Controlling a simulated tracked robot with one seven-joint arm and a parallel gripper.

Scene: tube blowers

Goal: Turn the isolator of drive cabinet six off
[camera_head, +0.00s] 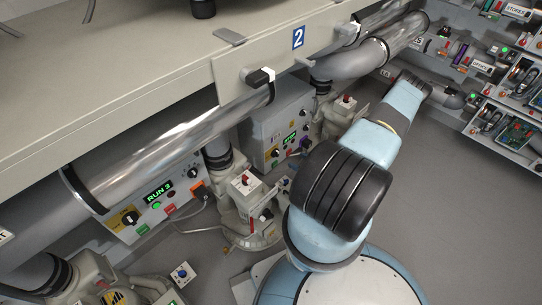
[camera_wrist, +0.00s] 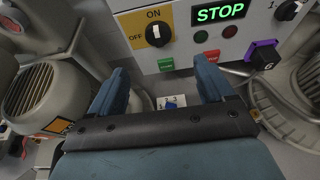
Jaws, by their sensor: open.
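A grey drive cabinet (camera_wrist: 182,30) fills the top of the wrist view. Its isolator (camera_wrist: 157,34) is a black knob on a yellow plate, with OFF at its left and ON above. The white mark on the knob stands upright, towards ON. The cabinet's display (camera_wrist: 218,12) reads STOP in green. In the head view my arm reaches to the upper right, and the fingers cannot be made out.
A purple connector with a black plug (camera_wrist: 265,56) sits right of the isolator. Ribbed motors stand left (camera_wrist: 45,95) and right (camera_wrist: 300,85). Grey floor is free at right.

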